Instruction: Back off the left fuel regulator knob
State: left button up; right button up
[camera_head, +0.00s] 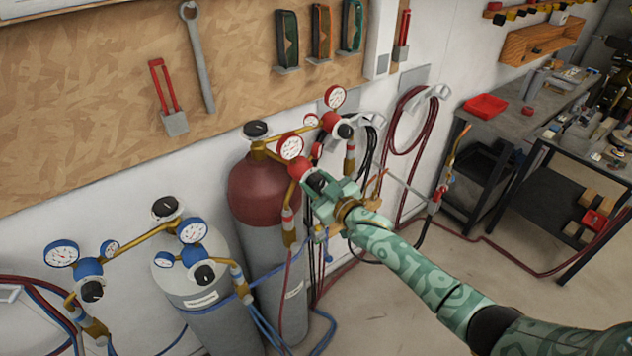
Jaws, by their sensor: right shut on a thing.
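The red-topped fuel cylinder (258,190) stands against the wall, with two brass and red regulators on its manifold. The left fuel regulator (299,169) carries a white gauge (291,147) and a black knob (316,181). My right gripper (322,190), patterned green, reaches in from the lower right and is shut on this knob. Its fingers hide part of the knob. The right fuel regulator (329,121) has its own black knob (345,131), apart from the gripper. My left gripper is out of view.
A grey cylinder (205,310) with blue regulators (89,267) stands to the left. Red and blue hoses hang below the regulators. A torch (440,188) and coiled hoses (400,125) hang to the right. A workbench (490,120) stands beyond open floor.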

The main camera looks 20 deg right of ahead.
jog(key=shift+f+n, duration=0.2)
jog(key=shift+n, duration=1.4)
jog(key=o, duration=1)
jog(key=shift+s, duration=0.1)
jog(key=v, duration=1.6)
jog(key=shift+s+r+b, duration=0.1)
jog(key=shift+r+b, duration=0.05)
jog(key=shift+b, duration=0.2)
